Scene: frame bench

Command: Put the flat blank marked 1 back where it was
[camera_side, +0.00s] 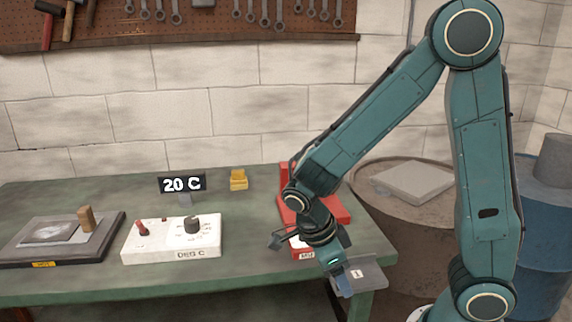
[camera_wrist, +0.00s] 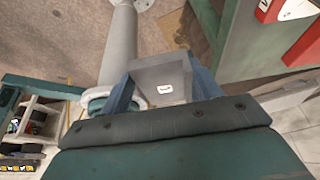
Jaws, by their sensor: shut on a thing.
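The flat blank marked 1 (camera_side: 371,274) is a grey plate with a small white label. My gripper (camera_side: 342,286) is shut on it at the bench's front right corner, in front of the red fixture (camera_side: 335,211). In the wrist view the blank (camera_wrist: 160,72) sits between the blue fingers of my gripper (camera_wrist: 162,88), its label facing the camera. My forearm and wrist hide part of the red fixture. A red part with a white label (camera_wrist: 296,9) shows at the upper right of the wrist view.
On the green bench (camera_side: 75,205) are a white control box (camera_side: 172,245) with a knob, a "20 C" display (camera_side: 182,184), a yellow block (camera_side: 238,180) and a dark plate (camera_side: 18,257) bearing a metal sheet and wooden handle. A drum (camera_side: 385,215) bearing a grey slab (camera_side: 415,182) stands right.

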